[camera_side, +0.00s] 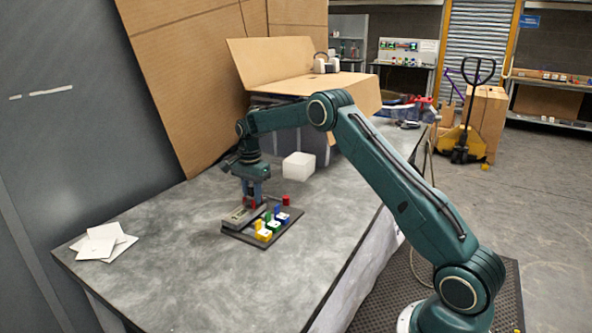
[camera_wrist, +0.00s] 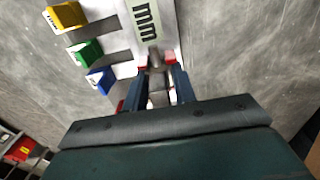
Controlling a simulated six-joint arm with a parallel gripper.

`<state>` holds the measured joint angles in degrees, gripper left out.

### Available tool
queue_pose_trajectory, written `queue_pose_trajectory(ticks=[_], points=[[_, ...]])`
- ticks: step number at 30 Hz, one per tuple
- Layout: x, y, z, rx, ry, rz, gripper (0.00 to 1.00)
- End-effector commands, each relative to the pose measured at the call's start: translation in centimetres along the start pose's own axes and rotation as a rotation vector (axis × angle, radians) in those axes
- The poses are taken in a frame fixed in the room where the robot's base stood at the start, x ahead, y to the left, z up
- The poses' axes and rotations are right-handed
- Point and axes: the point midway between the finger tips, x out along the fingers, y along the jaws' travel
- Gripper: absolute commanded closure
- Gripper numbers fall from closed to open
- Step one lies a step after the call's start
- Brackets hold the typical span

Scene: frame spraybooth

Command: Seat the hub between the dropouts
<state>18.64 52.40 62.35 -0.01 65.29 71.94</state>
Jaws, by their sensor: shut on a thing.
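My gripper (camera_side: 253,202) points down over the far part of a dark board (camera_side: 268,243). In the wrist view its two blue fingers (camera_wrist: 157,68) are shut on a grey, rounded metal piece, which I take to be the hub (camera_wrist: 155,58). Small red patches show at both fingertips. The hub is at the near end of a pale grey block (camera_side: 237,216) with a light panel marked "mm" (camera_wrist: 146,18). I cannot tell whether they touch. I cannot make out the dropouts; the fingers and wrist hide part of the area.
Yellow (camera_wrist: 66,16), green (camera_wrist: 85,52) and blue (camera_wrist: 100,79) blocks stand beside the grey block. A red piece (camera_side: 286,200) stands behind the board. A white box (camera_side: 299,165) is farther back, white sheets (camera_side: 103,241) lie left, and the front tabletop is clear.

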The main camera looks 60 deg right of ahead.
Motion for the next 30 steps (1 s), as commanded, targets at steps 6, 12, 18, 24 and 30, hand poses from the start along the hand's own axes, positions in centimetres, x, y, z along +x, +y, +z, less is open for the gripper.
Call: queue_pose_trajectory(ticks=[6,12,18,24,30], points=[[0.0,0.0,0.0,0.0,0.001,-0.002,1.0],[0.0,0.0,0.0,0.0,0.0,-0.001,0.52],[0.0,0.0,0.0,0.0,0.0,-0.001,0.48],[-0.1,0.0,0.0,0.0,0.0,0.0,0.48],[-1.3,-0.1,0.0,0.0,0.001,-0.003,0.48]])
